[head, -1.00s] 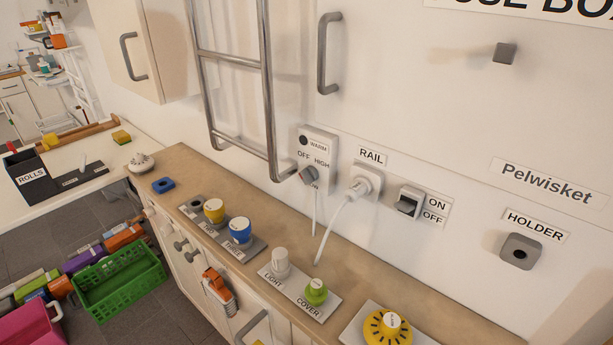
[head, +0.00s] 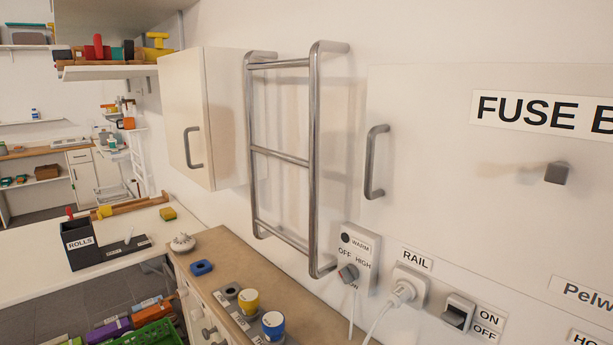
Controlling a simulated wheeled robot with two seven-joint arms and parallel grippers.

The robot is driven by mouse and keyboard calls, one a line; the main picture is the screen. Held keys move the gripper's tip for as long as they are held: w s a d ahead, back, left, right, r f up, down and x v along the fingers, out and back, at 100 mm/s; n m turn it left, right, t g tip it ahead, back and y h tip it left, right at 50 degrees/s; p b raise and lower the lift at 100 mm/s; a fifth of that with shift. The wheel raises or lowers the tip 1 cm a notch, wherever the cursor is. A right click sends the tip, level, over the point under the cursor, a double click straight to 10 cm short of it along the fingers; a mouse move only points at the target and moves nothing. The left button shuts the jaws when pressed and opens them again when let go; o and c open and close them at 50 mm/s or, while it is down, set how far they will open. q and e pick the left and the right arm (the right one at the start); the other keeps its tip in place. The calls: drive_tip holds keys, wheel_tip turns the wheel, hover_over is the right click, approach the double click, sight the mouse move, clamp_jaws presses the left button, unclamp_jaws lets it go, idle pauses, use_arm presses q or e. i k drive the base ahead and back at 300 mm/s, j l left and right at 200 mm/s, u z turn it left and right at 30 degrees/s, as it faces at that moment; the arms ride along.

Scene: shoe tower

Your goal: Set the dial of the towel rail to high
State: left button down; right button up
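The towel rail (head: 312,150) is a metal ladder-like frame on the wall in the head view. Neither of my grippers is in view.
A plug in the RAIL socket (head: 408,288) and an ON/OFF rocker switch (head: 458,312) are right of the box. The wall cabinet (head: 205,115) juts out at left.

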sight(349, 273)
drive_tip(key=i+j+z, duration=0.1)
drive_tip(key=j, duration=0.25)
drive_tip(key=i+j+z, duration=0.1)
drive_tip(key=i+j, duration=0.15)
drive_tip(key=i+j+z, duration=0.15)
drive_tip(key=j, duration=0.3)
drive_tip(key=i+j+z, duration=0.1)
drive_tip(key=j, duration=0.3)
drive_tip(key=i+j+z, duration=0.1)
drive_tip(key=j, duration=0.25)
